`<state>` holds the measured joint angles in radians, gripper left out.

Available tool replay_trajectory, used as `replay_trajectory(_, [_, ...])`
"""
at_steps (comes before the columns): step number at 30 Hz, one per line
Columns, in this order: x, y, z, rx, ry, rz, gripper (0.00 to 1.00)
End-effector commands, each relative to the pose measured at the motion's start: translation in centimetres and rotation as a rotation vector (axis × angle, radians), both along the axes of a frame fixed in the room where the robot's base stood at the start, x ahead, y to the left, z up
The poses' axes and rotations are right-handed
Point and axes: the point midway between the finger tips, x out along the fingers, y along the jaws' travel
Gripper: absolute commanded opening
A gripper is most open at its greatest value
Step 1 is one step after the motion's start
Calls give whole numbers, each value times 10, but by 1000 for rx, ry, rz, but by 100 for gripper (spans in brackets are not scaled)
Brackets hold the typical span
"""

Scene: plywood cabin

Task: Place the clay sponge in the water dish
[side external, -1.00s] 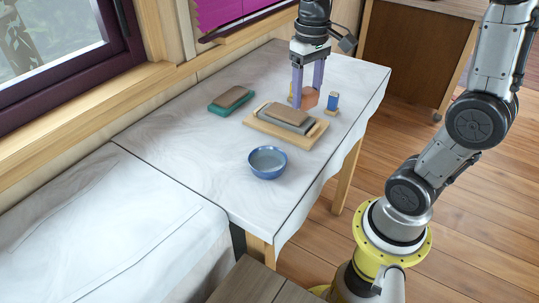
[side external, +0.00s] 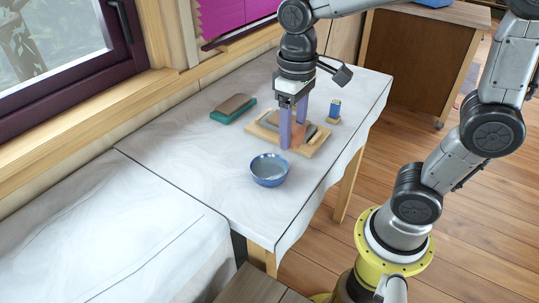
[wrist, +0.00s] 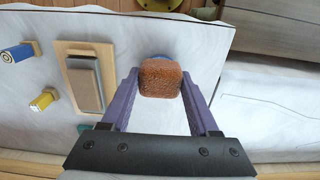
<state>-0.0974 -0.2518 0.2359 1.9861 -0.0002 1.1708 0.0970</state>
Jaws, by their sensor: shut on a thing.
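My gripper (side external: 293,135) has purple fingers and is shut on the clay sponge (side external: 297,131), a small orange-brown block. In the wrist view the sponge (wrist: 160,79) sits between the two fingertips. It is held above the table, near the front of the wooden board. The water dish (side external: 268,181) is a round blue bowl on the white table, just to the near left of the gripper in the side view. In the wrist view the sponge hides most of the dish; only a blue edge (wrist: 156,56) shows beyond it.
A wooden board (side external: 312,149) with a grey block on it lies behind the fingers. A green-based brown block (side external: 233,108) lies at the back left. A small blue-and-wood item (side external: 334,113) stands to the right. The table left of the dish is clear.

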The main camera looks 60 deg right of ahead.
Motion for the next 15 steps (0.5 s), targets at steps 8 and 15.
replay_trajectory(8, [37, 3, -44, 0, 3, -1, 9])
replay_trajectory(15, [50, 5, -59, 0, 3, -1, 9])
